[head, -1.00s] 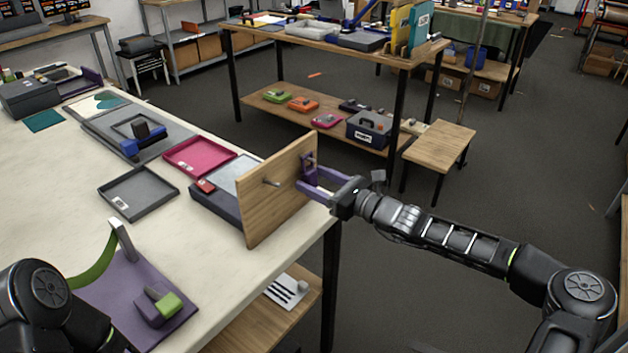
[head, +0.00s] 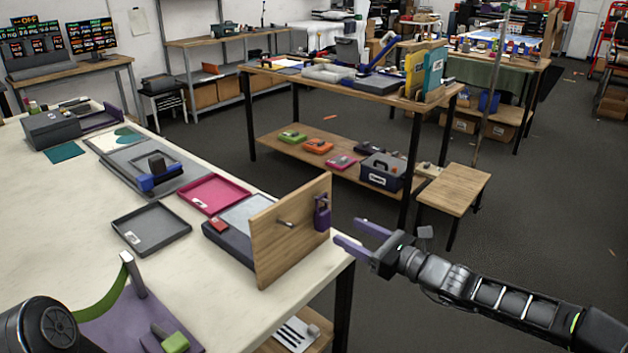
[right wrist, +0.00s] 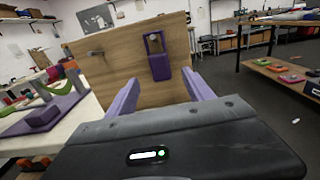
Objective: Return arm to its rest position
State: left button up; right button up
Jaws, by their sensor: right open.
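My right gripper (head: 362,238) is open and empty, with purple fingers pointing left toward a wooden board (head: 290,235) that stands upright at the table's right edge. A purple padlock (head: 322,213) hangs on the board's right part, just beyond the fingertips and apart from them. In the right wrist view the padlock (right wrist: 158,58) shows between and beyond the two fingers (right wrist: 160,98), against the board (right wrist: 120,70). My right arm reaches in from the lower right over open floor. Part of my left arm shows at the lower left; its gripper is out of view.
The white table (head: 75,215) holds a grey tray (head: 150,228), a pink tray (head: 213,194) and a purple stand with a green strap (head: 125,320). A wooden stool (head: 455,190) and a shelved bench (head: 350,85) stand behind my right arm. The floor on the right is clear.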

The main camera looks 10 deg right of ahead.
jog(key=s+a+f+n+g+h, duration=0.1)
jog(key=s+a+f+n+g, duration=0.2)
jog(key=f, duration=0.6)
jog(key=s+a+f+n+g+h, duration=0.2)
jog(key=s+a+f+n, duration=0.15)
jog(key=s+f, duration=0.4)
jog(key=s+a+f+n+g+h, duration=0.1)
jog(key=s+a+f+n+g, duration=0.3)
jog(key=f, duration=0.6)
jog(key=s+a+f+n+g+h, duration=0.1)
jog(key=s+f+n+g, duration=0.1)
jog(key=s+f+n, duration=0.3)
jog(key=s+a+f+n+g+h, duration=0.2)
jog(key=s+f+n, duration=0.4)
jog(key=s, duration=1.1)
jog(key=shift+s+a+n, duration=0.15)
jog(key=shift+s+n, duration=0.1)
jog(key=shift+n, duration=2.1)
